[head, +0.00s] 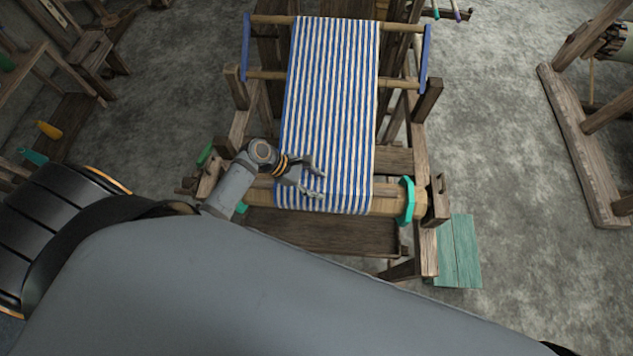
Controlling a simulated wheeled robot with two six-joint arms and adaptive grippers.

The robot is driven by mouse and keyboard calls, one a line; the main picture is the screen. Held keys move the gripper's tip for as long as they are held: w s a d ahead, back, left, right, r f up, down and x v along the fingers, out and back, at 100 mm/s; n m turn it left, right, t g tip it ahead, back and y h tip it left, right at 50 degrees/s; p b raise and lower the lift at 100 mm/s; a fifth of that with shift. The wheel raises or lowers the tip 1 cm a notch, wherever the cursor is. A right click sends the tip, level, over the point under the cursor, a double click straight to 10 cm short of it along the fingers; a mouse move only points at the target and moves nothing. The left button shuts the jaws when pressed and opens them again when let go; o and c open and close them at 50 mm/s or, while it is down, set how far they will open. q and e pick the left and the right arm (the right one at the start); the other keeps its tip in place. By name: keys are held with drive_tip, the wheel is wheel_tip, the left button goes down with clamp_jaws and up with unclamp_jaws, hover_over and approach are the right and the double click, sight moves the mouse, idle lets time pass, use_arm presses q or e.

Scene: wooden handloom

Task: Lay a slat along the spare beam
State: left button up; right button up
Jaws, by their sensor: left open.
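A wooden beam (388,205) with teal end discs lies across the front of the loom. The blue-and-white striped cloth (331,95) runs down over it. I cannot tell whether this is the spare beam. No slat can be made out for certain. My left gripper (318,185) is open, with its fingers over the lower part of the cloth, close to the front beam. Nothing shows between its fingers. Whether it touches the cloth is unclear. My right gripper is not in view.
Blue uprights (426,58) flank the cloth. Teal boards (458,250) lie right of the loom's front corner. A wooden frame (583,145) stands at the right, and a shelf (70,122) with coloured items at the left. Grey floor between them is clear. My arm hides the foreground.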

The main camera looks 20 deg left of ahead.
use_arm(q)
drive_tip(key=shift+a, duration=0.1)
drive_tip(key=v, duration=1.1)
drive_tip(key=shift+a, duration=0.1)
drive_tip(key=shift+s+a+r, duration=0.1)
drive_tip(key=shift+a+r, duration=0.05)
drive_tip(key=shift+r, duration=0.2)
drive_tip(key=shift+s+f, duration=0.1)
